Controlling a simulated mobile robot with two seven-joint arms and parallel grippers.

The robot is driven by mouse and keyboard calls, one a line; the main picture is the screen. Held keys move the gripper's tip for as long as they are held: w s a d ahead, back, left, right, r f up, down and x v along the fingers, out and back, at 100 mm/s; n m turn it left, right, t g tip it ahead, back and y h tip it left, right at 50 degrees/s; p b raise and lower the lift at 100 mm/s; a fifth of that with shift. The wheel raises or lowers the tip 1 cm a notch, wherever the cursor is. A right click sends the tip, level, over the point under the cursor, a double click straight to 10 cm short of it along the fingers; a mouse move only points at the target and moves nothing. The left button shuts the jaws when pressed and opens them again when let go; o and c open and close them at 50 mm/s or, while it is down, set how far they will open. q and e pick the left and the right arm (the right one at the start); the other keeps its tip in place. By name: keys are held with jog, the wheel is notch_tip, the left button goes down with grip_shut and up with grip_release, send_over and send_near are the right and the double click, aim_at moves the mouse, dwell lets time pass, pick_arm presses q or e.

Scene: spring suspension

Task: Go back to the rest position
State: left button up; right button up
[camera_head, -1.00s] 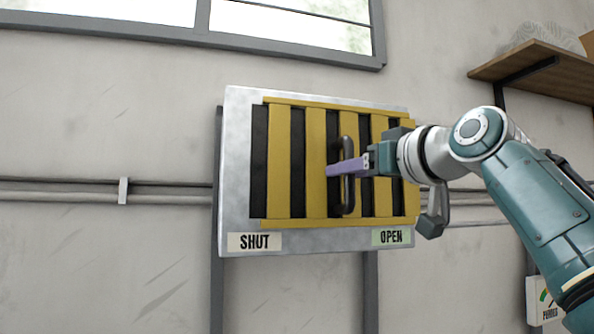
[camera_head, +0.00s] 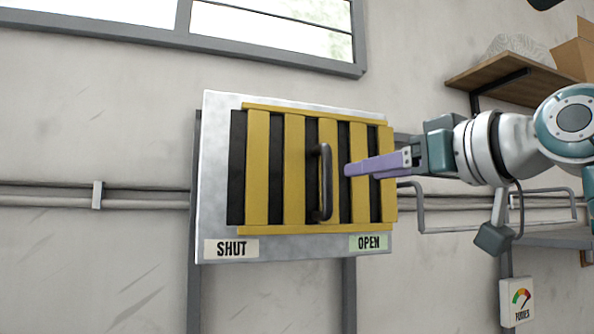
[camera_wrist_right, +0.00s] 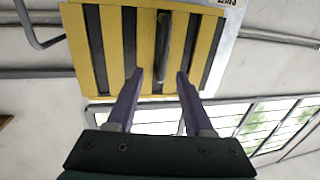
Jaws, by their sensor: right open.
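My right gripper (camera_head: 350,169) comes in from the right in the head view, with purple fingers pointing left at the vent panel. It is empty and stands apart from the dark handle (camera_head: 326,183) on the yellow slatted shutter (camera_head: 294,170). In the right wrist view the two fingers (camera_wrist_right: 160,76) are spread apart, and the handle (camera_wrist_right: 163,40) shows beyond and between their tips. The shutter sits on a grey metal plate (camera_head: 215,150) with a SHUT label (camera_head: 231,248) at lower left and an OPEN label (camera_head: 369,242) at lower right. My left gripper is not seen.
A wooden shelf (camera_head: 515,78) with a cardboard box (camera_head: 573,50) is at upper right. Pipes (camera_head: 140,202) run along the wall, and a window (camera_head: 275,30) is above. The space left of the panel is clear.

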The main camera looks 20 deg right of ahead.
jog(key=s+a+f+g+h+p, duration=0.15)
jog(key=s+f+g, duration=0.3)
jog(key=f, duration=0.75)
jog(key=s+a+f+g+h+p, duration=0.1)
jog(key=s+a+f+g, duration=0.15)
jog(key=s+f, duration=0.6)
jog(key=s+a+f+g+h+p, duration=0.1)
jog(key=s+f+g, duration=0.6)
jog(key=s+f, duration=0.6)
jog(key=s, duration=0.4)
jog(key=shift+a+m+p, duration=0.15)
jog(key=shift+m+p, duration=0.15)
